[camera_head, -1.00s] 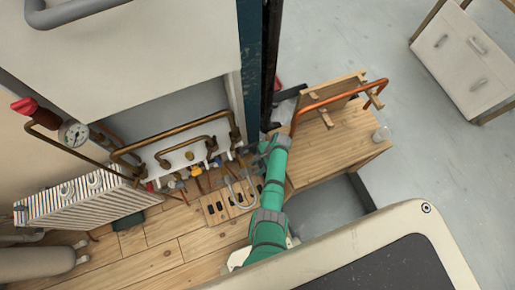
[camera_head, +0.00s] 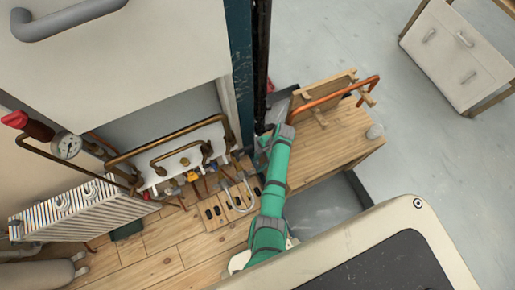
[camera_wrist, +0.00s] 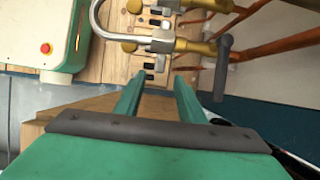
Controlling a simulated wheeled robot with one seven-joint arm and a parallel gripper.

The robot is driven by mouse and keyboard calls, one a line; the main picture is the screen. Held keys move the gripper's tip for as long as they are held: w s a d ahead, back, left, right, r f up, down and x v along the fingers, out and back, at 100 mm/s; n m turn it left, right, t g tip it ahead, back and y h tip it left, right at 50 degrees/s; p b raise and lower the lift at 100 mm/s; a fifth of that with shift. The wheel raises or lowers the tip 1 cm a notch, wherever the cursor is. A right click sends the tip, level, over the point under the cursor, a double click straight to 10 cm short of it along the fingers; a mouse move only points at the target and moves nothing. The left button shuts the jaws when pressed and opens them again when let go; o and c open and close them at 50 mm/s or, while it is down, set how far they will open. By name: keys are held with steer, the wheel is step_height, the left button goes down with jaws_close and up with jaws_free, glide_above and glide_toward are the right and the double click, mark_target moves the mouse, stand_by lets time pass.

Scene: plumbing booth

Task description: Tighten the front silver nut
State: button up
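My gripper (camera_wrist: 158,92) shows in the wrist view with its two green fingers apart and nothing between them. A silver nut (camera_wrist: 161,42) sits on a brass fitting beyond the fingertips, apart from them. A second silver nut (camera_wrist: 170,4) is farther off at the top edge. A curved silver pipe (camera_wrist: 97,18) joins at these nuts. In the head view the bent silver pipe (camera_head: 237,197) stands left of my green arm. The nuts are too small to tell there, and my fingers are not clear.
A dark-handled valve (camera_wrist: 223,62) stands just right of the nuts. A green box with a red button (camera_wrist: 46,48) is at left. Brass pipes (camera_head: 165,145) and a radiator (camera_head: 65,208) lie left of my arm. A wooden bench (camera_head: 335,140) with a copper pipe (camera_head: 330,100) is at right.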

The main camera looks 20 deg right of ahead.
jaws_close()
steer(key=n+h, duration=0.2)
steer(key=n, duration=1.6)
glide_toward(253, 171)
steer(key=x, duration=0.5)
steer(key=shift+s+a+f, duration=0.1)
steer(key=shift+s+f, duration=0.05)
steer(key=shift+s, duration=0.05)
steer(key=shift+a+f, duration=0.2)
steer(key=shift+f, duration=0.4)
